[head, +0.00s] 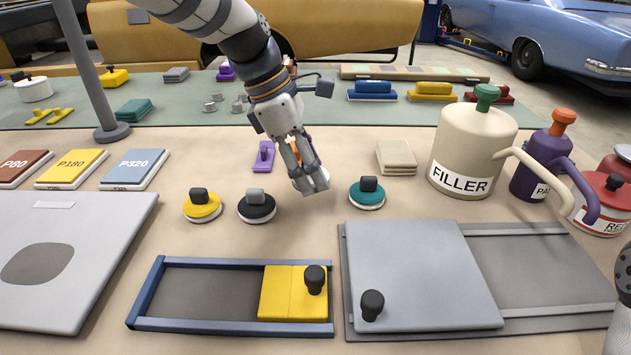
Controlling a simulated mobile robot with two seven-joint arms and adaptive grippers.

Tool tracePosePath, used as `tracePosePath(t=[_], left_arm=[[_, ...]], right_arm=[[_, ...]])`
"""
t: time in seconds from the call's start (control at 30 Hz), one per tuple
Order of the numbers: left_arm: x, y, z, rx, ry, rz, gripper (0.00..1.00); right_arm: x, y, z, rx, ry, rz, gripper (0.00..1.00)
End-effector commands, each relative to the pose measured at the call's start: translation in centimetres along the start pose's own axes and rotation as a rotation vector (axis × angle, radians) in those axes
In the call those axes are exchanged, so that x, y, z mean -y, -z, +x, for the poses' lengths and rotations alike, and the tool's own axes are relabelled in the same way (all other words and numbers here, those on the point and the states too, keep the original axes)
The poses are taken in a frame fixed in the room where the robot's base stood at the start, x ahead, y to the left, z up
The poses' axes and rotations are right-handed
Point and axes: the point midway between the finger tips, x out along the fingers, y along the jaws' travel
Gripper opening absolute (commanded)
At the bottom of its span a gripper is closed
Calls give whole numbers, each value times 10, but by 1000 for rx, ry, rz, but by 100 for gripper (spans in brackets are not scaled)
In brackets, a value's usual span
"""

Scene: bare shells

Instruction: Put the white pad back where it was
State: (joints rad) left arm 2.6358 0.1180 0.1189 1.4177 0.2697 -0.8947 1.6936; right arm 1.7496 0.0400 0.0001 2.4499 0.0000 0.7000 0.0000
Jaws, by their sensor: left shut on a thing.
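My left gripper (309,186) is in the middle of the head view, pointing down. It is shut on the white pad (324,177), which is mostly hidden behind the fingers; only a pale edge shows. It is between the black round pad (256,208) on the left and the teal round pad (367,194) on the right. A yellow round pad (201,207) stands further left in the same row. I cannot tell whether the white pad touches the table. My right gripper is not in view.
A cream FILLER can (470,150) and a purple can (537,165) stand at right. A blue-framed tray (240,262) with a yellow sliding lid and a grey sliding cover (425,280) lie in front. A purple block (264,156) and beige pads (396,156) lie behind.

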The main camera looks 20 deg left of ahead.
Motion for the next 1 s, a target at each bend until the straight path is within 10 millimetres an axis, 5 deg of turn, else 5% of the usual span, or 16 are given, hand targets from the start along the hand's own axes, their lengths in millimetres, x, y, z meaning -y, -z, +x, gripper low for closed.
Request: tracePosePath(t=[0.2,0.57,0.6,0.67,1.0], left_arm=[[-4,10,34,0,1,-1,26],[-3,11,37,1,-3,1,26],[-4,11,37,1,-3,1,61],[-4,11,37,1,-3,1,72],[-4,10,33,1,-4,2,72]], right_arm=[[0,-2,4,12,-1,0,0],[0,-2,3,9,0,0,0],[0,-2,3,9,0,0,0],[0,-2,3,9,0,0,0],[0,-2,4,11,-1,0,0]])
